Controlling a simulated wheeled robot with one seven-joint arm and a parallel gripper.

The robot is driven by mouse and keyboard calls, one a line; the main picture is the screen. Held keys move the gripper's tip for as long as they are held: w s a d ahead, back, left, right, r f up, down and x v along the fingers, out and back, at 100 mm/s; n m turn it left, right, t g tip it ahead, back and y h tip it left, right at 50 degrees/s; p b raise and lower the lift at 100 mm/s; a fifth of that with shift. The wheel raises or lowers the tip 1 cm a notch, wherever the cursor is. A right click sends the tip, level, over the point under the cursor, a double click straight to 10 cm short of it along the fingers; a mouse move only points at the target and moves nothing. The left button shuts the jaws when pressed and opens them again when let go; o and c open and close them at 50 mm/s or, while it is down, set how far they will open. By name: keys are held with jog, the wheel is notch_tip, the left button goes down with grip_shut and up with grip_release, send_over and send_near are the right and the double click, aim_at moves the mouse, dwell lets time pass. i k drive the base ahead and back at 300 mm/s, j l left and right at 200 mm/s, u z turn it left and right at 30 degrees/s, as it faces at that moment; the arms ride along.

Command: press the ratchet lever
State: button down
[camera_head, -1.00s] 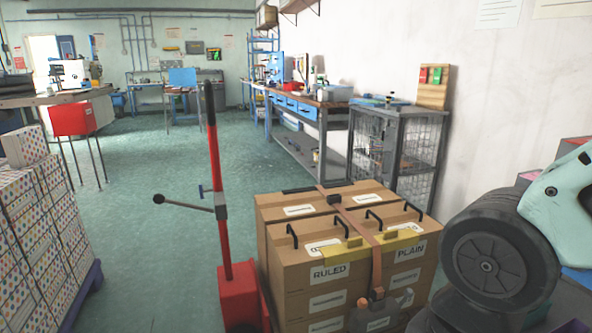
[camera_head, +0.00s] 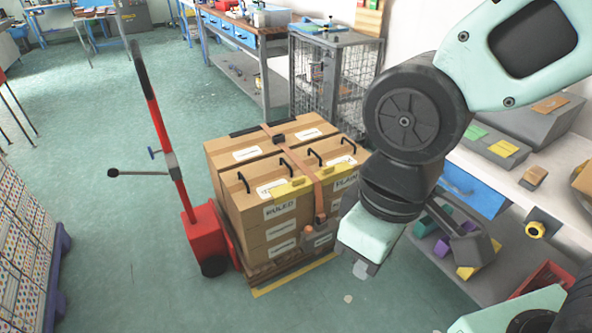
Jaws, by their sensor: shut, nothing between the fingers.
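A stack of brown cartons (camera_head: 238,210) stands on a pallet, with an orange-brown strap (camera_head: 295,150) run over the top and down the front. A grey ratchet (camera_head: 318,236) with a small orange lever part (camera_head: 320,218) sits on the strap low on the front face. My gripper (camera_head: 361,270) hangs to the right of the ratchet and lower in the picture, apart from it in the picture. It is shut and empty, pointing down. My arm covers the right side of the cartons.
A red pallet truck (camera_head: 197,233) with a tall handle and a black-knobbed side lever (camera_head: 113,173) stands left of the cartons. A workbench with a shelf (camera_head: 440,255) is close at the right. A wire cage cabinet (camera_head: 330,75) stands behind. Green floor is clear in front.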

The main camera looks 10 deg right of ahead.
aim_at(308, 229)
jog(key=k+l, duration=0.4)
jog(key=k, duration=0.15)
jog(key=k+l+u, duration=0.1)
jog(key=k+l, duration=0.3)
jog(key=k, duration=0.15)
jog(key=i+j, duration=0.15)
jog(key=i, duration=0.35)
jog(key=i+j, duration=0.15)
jog(key=i, duration=0.35)
jog(key=i+j, duration=0.15)
jog(key=i, duration=0.3)
jog(key=i+j+z, duration=0.1)
jog(key=i, duration=0.4)
jog(key=i+j, duration=0.2)
jog(key=i, duration=0.3)
